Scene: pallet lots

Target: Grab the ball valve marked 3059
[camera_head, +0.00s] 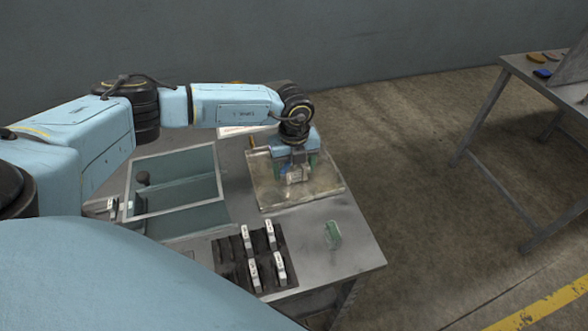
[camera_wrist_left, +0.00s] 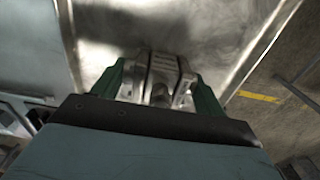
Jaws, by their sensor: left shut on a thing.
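My left gripper (camera_head: 297,176) is over the pale metal tray (camera_head: 268,196) on the table in the head view. In the left wrist view its two green fingers (camera_wrist_left: 160,82) are shut on a grey metal part (camera_wrist_left: 160,68), which looks like a valve body. No number can be read on it. In the head view the gripper partly hides the held part, and I cannot tell whether it touches the tray. My right gripper is not in view.
A dark rack (camera_head: 234,262) with several white-tagged parts is at the front. A green item (camera_head: 333,234) lies at the right. A second table (camera_head: 507,68) stands at the far right.

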